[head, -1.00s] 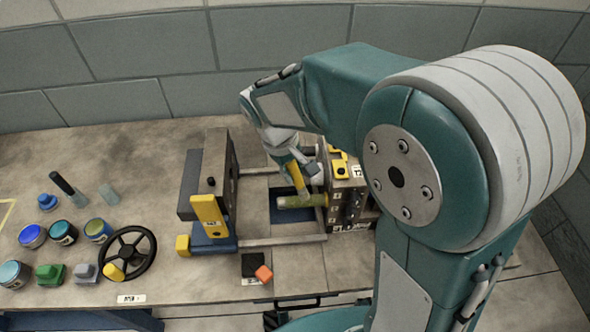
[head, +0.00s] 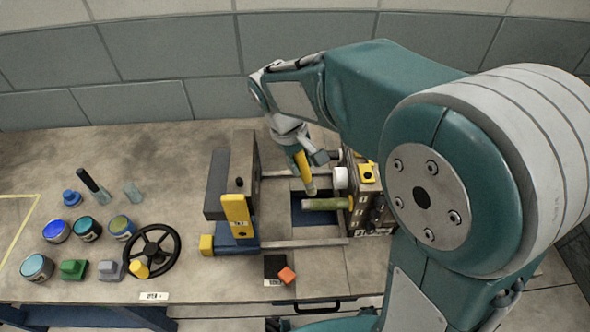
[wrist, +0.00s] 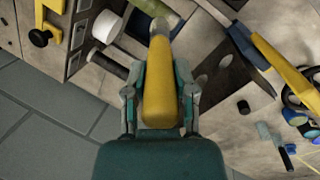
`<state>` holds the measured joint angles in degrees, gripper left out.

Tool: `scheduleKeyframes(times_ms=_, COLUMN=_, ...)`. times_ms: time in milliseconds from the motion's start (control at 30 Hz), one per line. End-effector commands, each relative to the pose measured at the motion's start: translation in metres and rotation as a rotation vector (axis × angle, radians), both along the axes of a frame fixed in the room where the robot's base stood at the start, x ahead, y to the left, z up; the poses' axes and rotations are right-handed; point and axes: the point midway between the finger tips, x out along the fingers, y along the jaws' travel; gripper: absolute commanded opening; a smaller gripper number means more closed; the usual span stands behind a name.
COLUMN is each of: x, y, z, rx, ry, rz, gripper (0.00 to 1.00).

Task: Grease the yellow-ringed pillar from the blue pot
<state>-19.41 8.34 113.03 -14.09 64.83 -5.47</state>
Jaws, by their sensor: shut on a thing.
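My gripper (wrist: 158,75) is shut on the yellow handle of a brush-like tool (wrist: 160,95), which points down and ends in a grey tip. In the head view my gripper (head: 300,148) is above the press gap, with the tool (head: 304,166) tilted over an olive-green pillar (head: 322,204). A yellow ring (head: 350,203) circles this pillar's right end. The tool's tip appears at or just above the pillar; I cannot tell if they touch. The pillar also shows in the wrist view (wrist: 152,16), partly behind the tip. The blue pot (head: 56,230) stands at the left.
A white-ended pillar (head: 341,177) is behind the ringed one. Press blocks stand left (head: 243,170) and right (head: 375,205), joined by bars (head: 300,243). Other pots, including a teal one (head: 37,268), and a black handwheel (head: 152,252) are left.

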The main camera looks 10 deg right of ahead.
Motion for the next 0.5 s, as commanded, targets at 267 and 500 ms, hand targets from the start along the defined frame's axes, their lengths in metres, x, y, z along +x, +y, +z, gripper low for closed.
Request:
scheduleKeyframes(times_ms=267, x=-0.001, y=0.003, z=0.025, rx=-0.005, ry=-0.001, rz=0.000, gripper=0.00)
scheduleKeyframes(times_ms=500, x=-0.002, y=-0.001, z=0.042, rx=-0.004, ry=0.000, rz=-0.002, gripper=0.00)
